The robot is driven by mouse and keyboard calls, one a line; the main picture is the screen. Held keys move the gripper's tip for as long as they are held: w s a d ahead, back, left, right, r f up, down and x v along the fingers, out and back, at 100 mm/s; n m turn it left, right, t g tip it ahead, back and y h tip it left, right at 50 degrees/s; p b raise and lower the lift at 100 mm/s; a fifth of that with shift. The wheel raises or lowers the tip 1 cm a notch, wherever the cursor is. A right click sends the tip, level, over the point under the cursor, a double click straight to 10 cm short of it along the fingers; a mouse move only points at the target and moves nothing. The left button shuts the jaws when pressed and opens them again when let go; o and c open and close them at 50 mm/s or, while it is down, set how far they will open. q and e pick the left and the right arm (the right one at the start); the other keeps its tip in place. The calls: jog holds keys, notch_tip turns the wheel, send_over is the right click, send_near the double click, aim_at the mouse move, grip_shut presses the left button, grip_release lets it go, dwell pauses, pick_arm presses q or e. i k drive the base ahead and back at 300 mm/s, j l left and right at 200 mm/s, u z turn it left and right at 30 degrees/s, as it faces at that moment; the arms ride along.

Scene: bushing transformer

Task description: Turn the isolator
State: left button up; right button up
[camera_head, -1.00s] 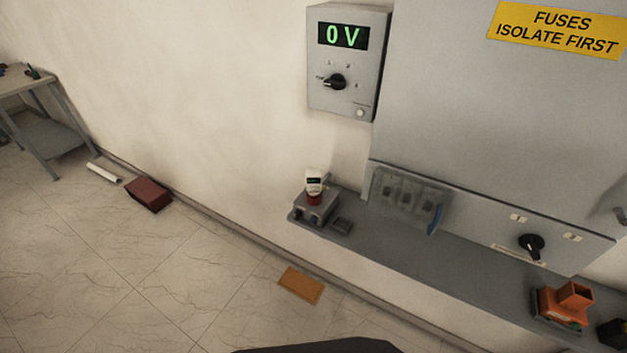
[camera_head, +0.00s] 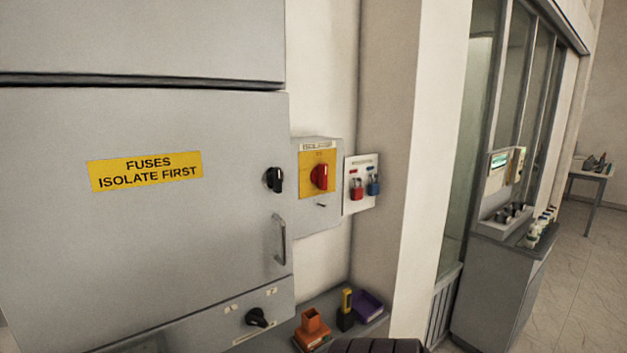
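The isolator (camera_head: 319,190) is a grey box on the wall just right of the big grey cabinet. It has a yellow plate and a red rotary handle (camera_head: 320,177), which looks roughly upright. Small lettering marks its top; the finer print is too small to read.
The grey cabinet (camera_head: 60,240) has a black knob (camera_head: 274,179) and a door handle (camera_head: 279,240). A board with red and blue padlocks (camera_head: 361,184) hangs right of the isolator. Below, a shelf bears an orange block (camera_head: 312,328) and a purple tray (camera_head: 368,305). A wall corner juts out right.

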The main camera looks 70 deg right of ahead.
aim_at(319, 175)
jog(key=k+l, duration=0.15)
jog(key=l, duration=0.2)
jog(key=k+l, duration=0.15)
jog(key=l, duration=0.15)
jog(key=k+l, duration=0.2)
jog(key=l, duration=0.15)
jog(key=k+l, duration=0.15)
jog(key=l, duration=0.2)
jog(key=k+l, duration=0.15)
jog(key=l, duration=0.2)
